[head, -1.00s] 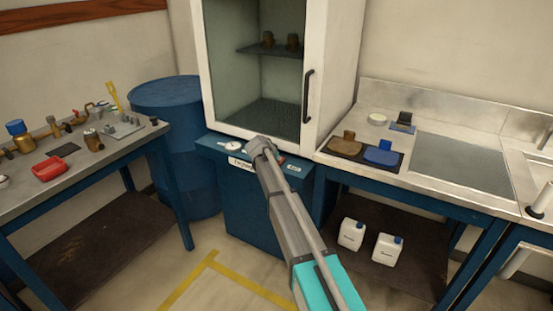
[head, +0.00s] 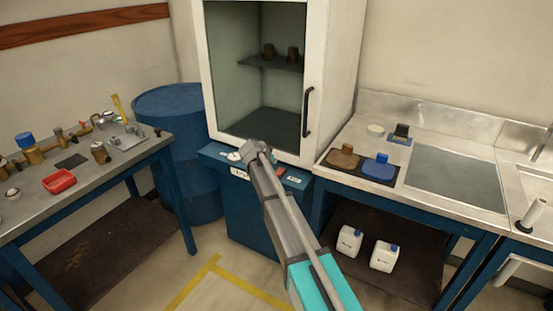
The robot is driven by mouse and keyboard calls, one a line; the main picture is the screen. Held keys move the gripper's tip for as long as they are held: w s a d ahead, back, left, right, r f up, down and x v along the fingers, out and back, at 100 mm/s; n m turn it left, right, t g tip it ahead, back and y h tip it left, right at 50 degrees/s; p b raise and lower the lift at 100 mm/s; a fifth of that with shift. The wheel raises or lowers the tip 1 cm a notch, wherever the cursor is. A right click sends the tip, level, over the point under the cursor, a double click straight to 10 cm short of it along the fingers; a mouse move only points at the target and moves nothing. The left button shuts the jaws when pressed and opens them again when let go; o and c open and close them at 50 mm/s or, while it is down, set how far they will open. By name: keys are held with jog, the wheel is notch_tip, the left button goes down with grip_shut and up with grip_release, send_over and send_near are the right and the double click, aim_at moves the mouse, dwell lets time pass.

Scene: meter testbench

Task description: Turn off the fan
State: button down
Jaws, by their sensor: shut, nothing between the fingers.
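No fan can be made out in the head view. A blue cabinet (head: 240,212) stands under a white glass-fronted hood (head: 333,90). Its top ledge carries a round white dial (head: 233,156), a small red part (head: 281,171) and small white labels (head: 294,179) too small to read. I cannot tell which part is a fan control. My gripper (head: 251,150) is shut and empty. It is over the ledge, just right of the dial and left of the red part. It hides the ledge between them, and I cannot tell whether it touches anything.
A bench (head: 30,212) on the left holds a red tray (head: 59,181) and several fittings. A blue drum (head: 170,105) stands behind it. A steel counter (head: 450,130) on the right carries brown and blue items. White canisters (head: 384,257) sit below it.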

jog(key=shift+p+v, duration=1.3)
jog(key=shift+v, duration=1.25)
jog(key=shift+s+f, duration=0.1)
jog(key=shift+f, duration=0.05)
jog(key=s+d+f+n+g+y, duration=0.1)
jog(key=s+d+f+g, duration=0.1)
jog(key=s+d, duration=0.6)
jog(key=s+d+f+n+g+y, duration=0.15)
jog(key=s+d, duration=0.25)
jog(key=s, duration=0.7)
jog(key=s+d+f+n+g+y, duration=0.1)
jog(key=s+d+n+g, duration=0.1)
jog(key=s, duration=0.7)
jog(key=s+d+f+n+g+y, duration=0.1)
jog(key=s+d+n+g, duration=0.1)
jog(key=s, duration=0.7)
jog(key=shift+s+f+y, duration=0.3)
jog(key=shift+f+y, duration=0.05)
jog(key=shift+a+g, duration=0.1)
jog(key=shift+g, duration=0.15)
